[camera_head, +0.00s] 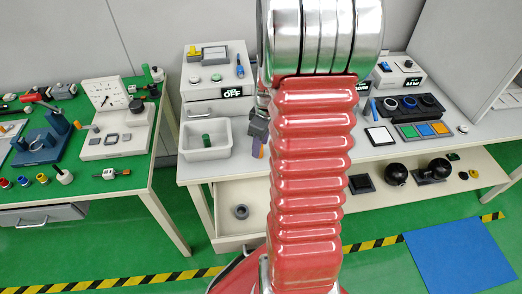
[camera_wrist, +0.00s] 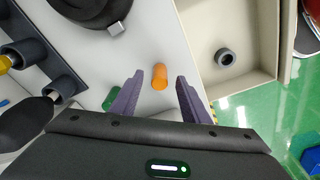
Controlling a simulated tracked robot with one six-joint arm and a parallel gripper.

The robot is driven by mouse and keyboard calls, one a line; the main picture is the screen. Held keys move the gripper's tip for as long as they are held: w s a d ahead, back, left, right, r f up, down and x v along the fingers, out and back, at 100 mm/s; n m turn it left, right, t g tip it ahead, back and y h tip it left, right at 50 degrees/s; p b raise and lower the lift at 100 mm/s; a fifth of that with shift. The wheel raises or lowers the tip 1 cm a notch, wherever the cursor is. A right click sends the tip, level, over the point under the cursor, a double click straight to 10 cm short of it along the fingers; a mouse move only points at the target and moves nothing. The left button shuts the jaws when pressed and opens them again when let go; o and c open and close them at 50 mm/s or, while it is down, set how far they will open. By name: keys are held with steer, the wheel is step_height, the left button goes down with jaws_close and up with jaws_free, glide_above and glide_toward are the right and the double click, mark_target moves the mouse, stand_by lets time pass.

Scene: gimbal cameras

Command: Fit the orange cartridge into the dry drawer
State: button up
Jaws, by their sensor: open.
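The orange cartridge (camera_wrist: 159,76) stands out on the pale surface in the wrist view, between and slightly beyond the purple fingertips. My gripper (camera_wrist: 157,84) is open, with a gap on both sides of the cartridge. An open drawer (camera_wrist: 262,88) lies to the right of the cartridge, with a grey ring (camera_wrist: 225,58) on its floor. In the head view, the pulled-out drawer (camera_head: 222,193) is below the bench top, with the ring in it. My arm hides much of the middle there, and my gripper (camera_head: 259,142) shows only partly beside it. I see no label reading dry.
A white bin (camera_head: 190,153) with a green cylinder (camera_head: 207,140) stands left of my gripper on the bench. Behind it is a white box (camera_head: 215,93) with an OFF display. A cluttered green-topped table (camera_head: 130,181) is further left. Green floor lies between the tables.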

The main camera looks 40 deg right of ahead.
steer(key=shift+c, duration=0.4)
jaws_close()
step_height(320, 180, up, 10)
stand_by(0.7)
stand_by(0.4)
